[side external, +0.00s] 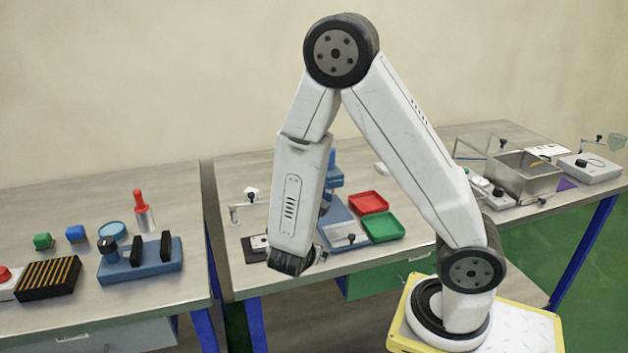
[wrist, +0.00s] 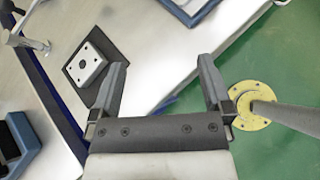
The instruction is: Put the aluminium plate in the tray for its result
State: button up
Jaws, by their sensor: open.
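A small pale metal plate with holes (wrist: 87,66), which looks like the aluminium plate, lies on a dark square pad near the left table edge in the wrist view. In the side view it shows as a light piece (side external: 259,242) just left of my gripper (side external: 297,266), partly hidden by my arm. In the wrist view my gripper (wrist: 164,66) is open and empty, with the plate left of its left finger. A red tray (side external: 368,202) and a green tray (side external: 382,227) sit side by side, both looking empty, right of my forearm.
A blue device (side external: 335,175) stands behind my forearm. A small jointed stand (side external: 236,212) is beside the pad. A gap (side external: 211,240) separates two tables. The left table holds a blue fixture (side external: 140,263) and a ribbed block (side external: 47,279). A metal basin (side external: 523,180) stands far right.

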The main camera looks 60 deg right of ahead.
jog(key=s+a+r+m+g+y, duration=0.1)
jog(key=s+a+m+g+y, duration=0.3)
jog(key=m, duration=0.5)
jog(key=w+a+r+m+t+y, duration=0.2)
jog(key=a+r+m+t+y, duration=0.2)
jog(key=m, duration=0.5)
jog(key=shift+w+a+r+y, duration=0.15)
jog(key=shift+a+r+y, duration=0.35)
jog(key=shift+y, duration=0.9)
jog(key=shift+a+f, duration=0.15)
